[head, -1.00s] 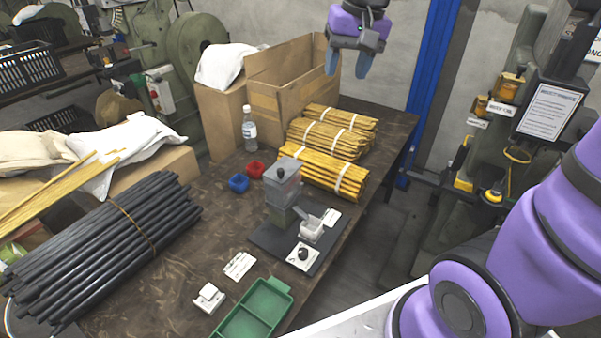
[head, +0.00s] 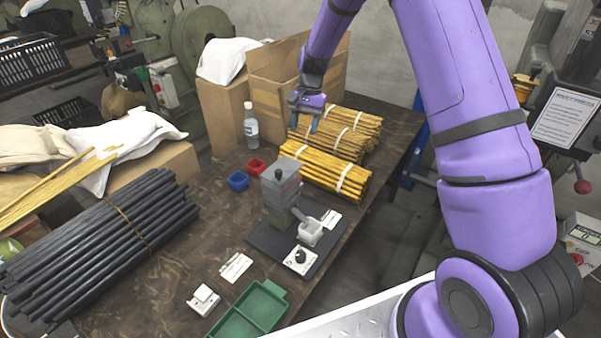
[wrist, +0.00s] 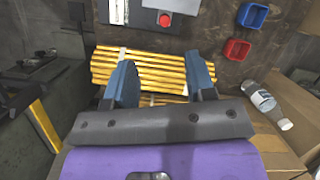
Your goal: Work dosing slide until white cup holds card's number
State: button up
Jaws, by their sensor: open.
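The dosing device, a grey upright housing (head: 281,190), stands on a dark base plate (head: 267,241) on the table. A white cup (head: 310,231) sits at its front right. A white plate with a black knob (head: 300,259) lies on the base's near part. Another small white card (head: 331,218) is beside the cup. My gripper (head: 305,122) is open and empty above the yellow rod bundles, behind the device. In the wrist view its blue fingers (wrist: 158,85) are spread apart.
Bundles of yellow rods (head: 326,174) lie behind the device. A blue bin (head: 238,181), a red bin (head: 256,166) and a bottle (head: 251,127) stand left of them. A green tray (head: 250,310) and a white block (head: 203,299) are in front. Black rods (head: 100,230) fill the left.

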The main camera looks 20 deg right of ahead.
jog(key=shift+m+g, duration=0.4)
jog(key=shift+m, duration=0.1)
jog(key=f, duration=0.6)
jog(key=a+f, duration=0.1)
jog(key=f, duration=0.5)
jog(key=s+a+f, duration=0.1)
jog(key=f, duration=0.4)
jog(key=shift+a+f, duration=0.15)
jog(key=shift+f, duration=0.25)
grip_shut()
